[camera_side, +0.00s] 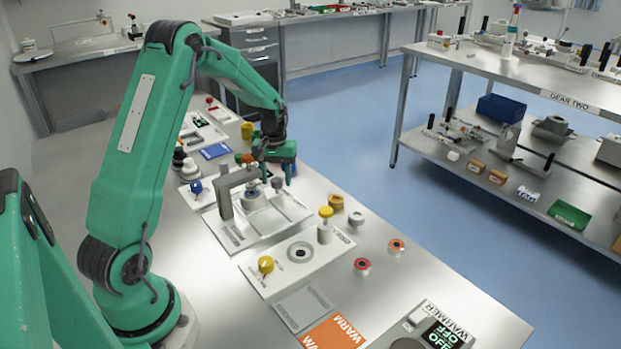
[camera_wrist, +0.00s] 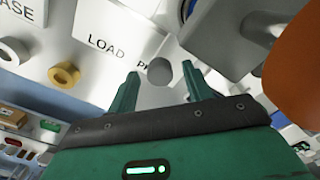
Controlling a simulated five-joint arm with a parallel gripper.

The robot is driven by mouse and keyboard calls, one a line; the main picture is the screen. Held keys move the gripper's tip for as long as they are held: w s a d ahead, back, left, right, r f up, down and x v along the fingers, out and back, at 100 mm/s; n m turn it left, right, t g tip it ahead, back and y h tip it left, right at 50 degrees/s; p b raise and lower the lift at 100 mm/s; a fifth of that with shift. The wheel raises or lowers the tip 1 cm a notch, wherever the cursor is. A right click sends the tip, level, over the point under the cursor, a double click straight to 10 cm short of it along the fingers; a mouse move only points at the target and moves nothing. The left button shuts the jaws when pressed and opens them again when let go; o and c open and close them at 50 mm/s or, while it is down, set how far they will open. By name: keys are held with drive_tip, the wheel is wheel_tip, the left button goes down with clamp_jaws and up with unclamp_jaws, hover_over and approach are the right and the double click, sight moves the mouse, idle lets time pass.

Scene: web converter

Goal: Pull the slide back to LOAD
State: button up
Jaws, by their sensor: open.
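My gripper (camera_side: 275,172) is over the far end of a white fixture (camera_side: 285,217) with a grey bracket (camera_side: 225,203), in the side view. In the wrist view my gripper (camera_wrist: 160,70) is open, its two green fingers apart. A round grey knob (camera_wrist: 159,73) shows between the fingertips; I cannot tell whether they touch it. It looks like the slide's handle, but the slide itself is hard to make out. The LOAD label (camera_wrist: 106,43) lies left of the fingers. A second label beginning with P is partly hidden by the knob.
A large grey block (camera_wrist: 228,38) stands close to the right finger, and an orange shape (camera_wrist: 293,80) is at the right edge.

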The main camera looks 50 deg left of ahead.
clamp_jaws()
drive_tip(key=shift+d, duration=4.05)
unclamp_jaws()
drive_tip(key=shift+r, duration=0.1)
